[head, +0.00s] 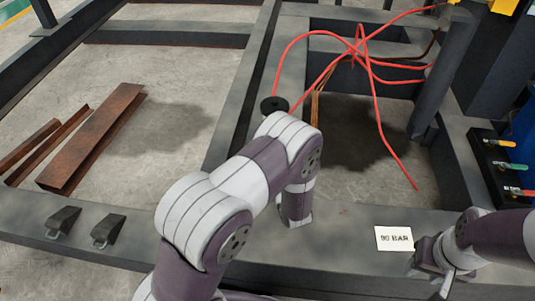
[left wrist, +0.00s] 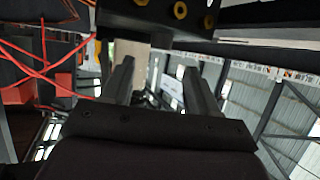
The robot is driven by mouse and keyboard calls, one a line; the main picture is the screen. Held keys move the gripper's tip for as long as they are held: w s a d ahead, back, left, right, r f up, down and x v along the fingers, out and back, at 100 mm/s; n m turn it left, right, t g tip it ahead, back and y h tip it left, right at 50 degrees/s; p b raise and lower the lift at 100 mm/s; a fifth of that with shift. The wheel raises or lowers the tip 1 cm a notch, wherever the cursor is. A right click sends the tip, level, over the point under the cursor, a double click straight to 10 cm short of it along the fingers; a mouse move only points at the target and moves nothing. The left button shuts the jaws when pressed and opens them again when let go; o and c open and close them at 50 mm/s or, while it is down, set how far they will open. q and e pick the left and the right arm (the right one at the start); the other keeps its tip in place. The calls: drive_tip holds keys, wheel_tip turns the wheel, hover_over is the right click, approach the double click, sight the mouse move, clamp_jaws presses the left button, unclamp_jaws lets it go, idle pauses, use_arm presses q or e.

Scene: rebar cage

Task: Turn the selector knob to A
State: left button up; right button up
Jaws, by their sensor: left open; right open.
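I cannot make out a selector knob or a letter A in either view. My left gripper (left wrist: 160,88) shows in the left wrist view, with its two dark fingers apart and nothing visible between them. A dark block with yellow round fittings (left wrist: 180,10) is at the top of that view, beyond the fingers. In the head view my left arm bends over the middle and hides its own gripper. My right gripper (head: 435,272) is open at the lower right of the head view, just below the white "90 BAR" card (head: 394,239).
Red hoses (head: 362,60) loop over the dark frame at upper right. Valves with coloured handles (head: 512,166) sit on a dark panel at the right edge. Rusty steel sections (head: 95,137) lie on the floor at left. Two dark wedges (head: 108,231) sit on the front beam.

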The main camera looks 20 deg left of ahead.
use_arm(q)
drive_tip(key=p+v, duration=0.1)
drive_tip(key=v, duration=0.4)
use_arm(e)
wheel_tip(320, 180, up, 2)
drive_tip(key=shift+r, duration=0.25)
use_arm(q)
drive_tip(key=shift+s, duration=0.1)
